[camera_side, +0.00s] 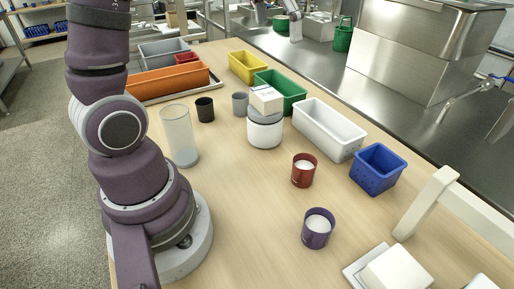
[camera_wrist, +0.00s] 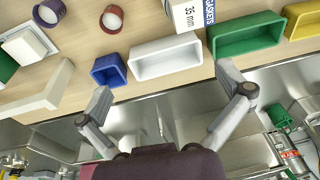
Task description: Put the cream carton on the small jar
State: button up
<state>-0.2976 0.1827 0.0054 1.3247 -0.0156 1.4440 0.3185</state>
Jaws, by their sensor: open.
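The cream carton (camera_side: 266,99) is a small pale box that sits on top of a white jar with a grey lid (camera_side: 264,130), and appears to rest on the lid. In the wrist view the printed carton (camera_wrist: 188,18) is at the top edge, partly cut off, and the jar under it cannot be made out. My gripper (camera_wrist: 164,78) is open and empty, with its fingers spread wide below the carton in that picture. In the side view my gripper is out of frame.
A white bin (camera_side: 328,130), a green bin (camera_side: 283,88) and a blue bin (camera_side: 378,168) stand close behind and right of the jar. A red cup (camera_side: 303,171), a purple cup (camera_side: 318,228) and a clear tall container (camera_side: 179,136) stand nearer. Table between them is clear.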

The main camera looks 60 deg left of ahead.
jog(key=s+d+f+t, duration=0.3)
jog(key=s+d+f, duration=0.2)
jog(key=s+d, duration=0.3)
jog(key=shift+s+d+f+t+h, duration=0.2)
jog(key=shift+s+f+t+h, duration=0.15)
jog(key=shift+s, duration=0.75)
